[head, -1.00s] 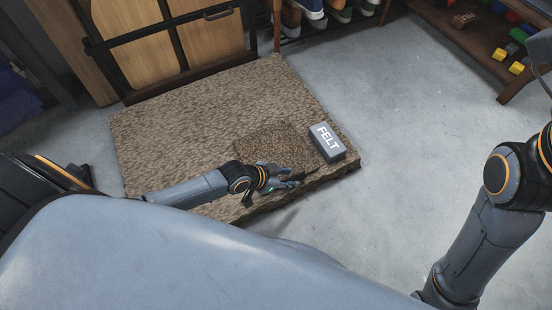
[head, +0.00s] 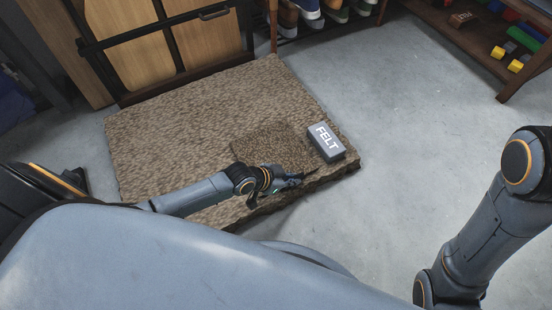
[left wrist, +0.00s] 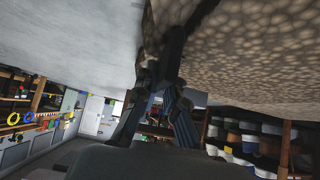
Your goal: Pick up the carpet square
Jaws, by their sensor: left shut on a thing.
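The carpet square (head: 272,143) is a brown mottled patch lying on a larger carpeted slab (head: 180,120) of similar look, near its front right part. My left gripper (head: 296,180) is at the square's near edge, low over the slab's front edge, and its fingers are shut on the square. In the left wrist view, the fingers of my left gripper (left wrist: 172,50) reach up against the dark edge of brown carpet, and the exact grip is hard to make out. My right arm shows at the right of the head view, but its gripper does not.
A grey block marked FELT (head: 326,142) sits on the slab just right of the square. A wooden panel with a dark frame (head: 150,55) stands behind the slab. A shoe rack (head: 325,22) is at the back, a shelf with colored blocks (head: 500,45) at back right. Grey floor is clear at right.

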